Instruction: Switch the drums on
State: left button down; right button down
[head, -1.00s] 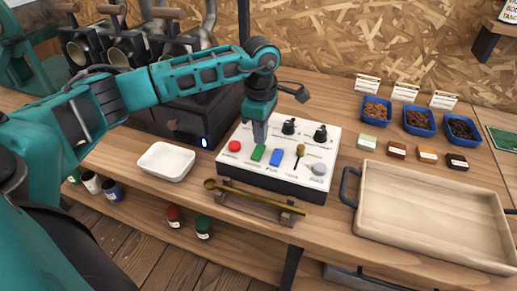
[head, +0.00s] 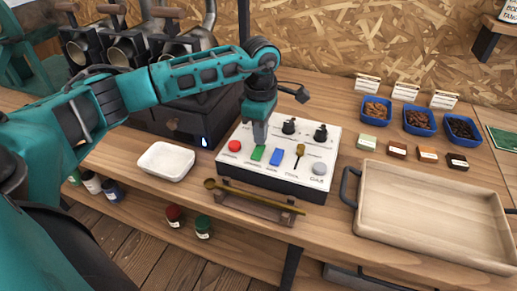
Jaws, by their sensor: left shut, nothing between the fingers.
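A white control panel (head: 309,175) stands on the wooden bench. It carries a red button (head: 235,146), a green rocker switch (head: 257,153), a blue rocker switch (head: 277,157), a brass-coloured lever (head: 299,153), a grey button (head: 320,168) and two black knobs at the back. My left gripper (head: 260,142) points down, shut and empty, its tips at the back edge of the green switch; I cannot tell whether they touch it. The dark roaster (head: 180,122) behind has a small lit blue-white window. My right gripper is not in view.
A brass scoop (head: 260,196) lies on a wooden rest before the panel. A white dish (head: 166,161) is at left, a wooden tray (head: 438,262) at right. Blue bean trays (head: 418,122) and small labelled blocks sit at the back right. Jars stand below the bench edge.

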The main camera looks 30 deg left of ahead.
pick_arm(q)
jog(key=shift+f+b, duration=0.6)
jog(key=shift+f, duration=0.3)
jog(key=shift+r, duration=0.15)
jog(key=shift+r+p, duration=2.45)
jog(key=shift+r, duration=1)
